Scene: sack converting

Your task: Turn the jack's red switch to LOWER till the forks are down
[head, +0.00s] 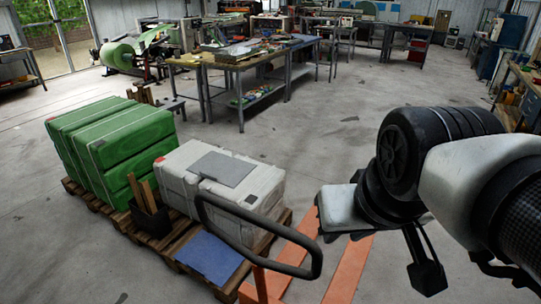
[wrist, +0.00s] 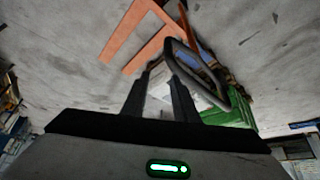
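The pallet jack shows its black loop handle (head: 260,236) at bottom centre in the head view, with orange forks (head: 350,270) below and to its right. In the wrist view the handle (wrist: 222,82) and the orange forks (wrist: 135,38) lie beyond my fingers. The red switch cannot be made out in either view. My gripper (wrist: 158,88) has its two dark fingers apart, with nothing seen between them. In the head view my gripper hangs right of the handle, apart from it. I cannot tell the forks' height above the floor.
A wooden pallet (head: 165,240) left of the jack carries green bales (head: 110,145) and a strapped white load (head: 225,180). A blue sheet (head: 210,257) lies near its front edge. Workbenches (head: 245,65) stand behind. Floor beyond the forks is clear.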

